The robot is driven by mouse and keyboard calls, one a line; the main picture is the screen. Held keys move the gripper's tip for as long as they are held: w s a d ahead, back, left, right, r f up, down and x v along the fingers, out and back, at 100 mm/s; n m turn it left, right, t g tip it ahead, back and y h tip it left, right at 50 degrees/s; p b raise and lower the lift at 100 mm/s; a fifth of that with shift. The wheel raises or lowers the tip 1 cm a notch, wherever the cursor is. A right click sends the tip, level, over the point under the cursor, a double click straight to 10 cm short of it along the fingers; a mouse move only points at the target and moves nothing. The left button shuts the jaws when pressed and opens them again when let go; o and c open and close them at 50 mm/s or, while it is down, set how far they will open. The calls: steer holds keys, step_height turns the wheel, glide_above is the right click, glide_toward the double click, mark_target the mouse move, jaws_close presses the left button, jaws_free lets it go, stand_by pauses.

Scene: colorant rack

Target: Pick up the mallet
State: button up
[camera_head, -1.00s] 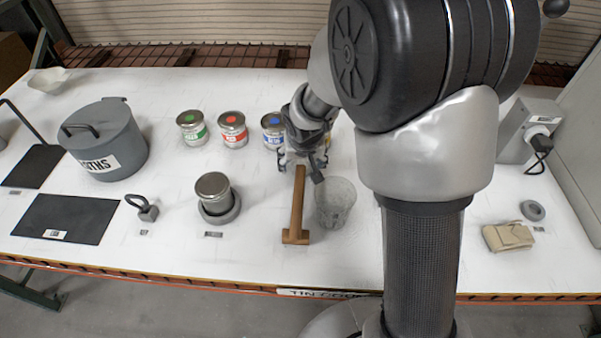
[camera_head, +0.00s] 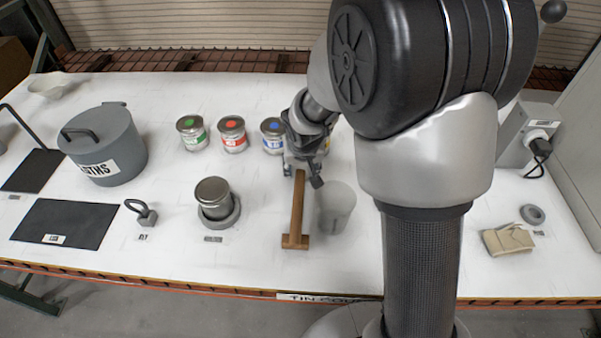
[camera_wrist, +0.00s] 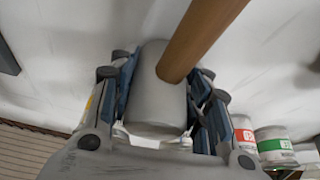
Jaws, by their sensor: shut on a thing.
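The mallet (camera_head: 298,205) has a long wooden handle that runs from my gripper (camera_head: 303,168) toward the table's front edge, ending in a wooden crosspiece. In the wrist view, my gripper (camera_wrist: 155,95) has a finger on each side of a thick grey cylindrical piece (camera_wrist: 155,65), and the wooden handle (camera_wrist: 205,35) comes out of it toward the top right. My gripper is shut on this grey end of the mallet. I cannot tell whether the mallet touches the table.
A translucent cup (camera_head: 337,207) stands close to the right of the handle. Cans with green (camera_head: 192,132), red (camera_head: 232,134) and blue (camera_head: 272,135) labels stand left of my gripper. A metal tin (camera_head: 213,197) sits in a grey ring to the left.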

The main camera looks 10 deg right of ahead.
steer(key=shift+r, duration=0.1)
step_height(320, 180, up, 20)
steer(key=p, duration=0.7)
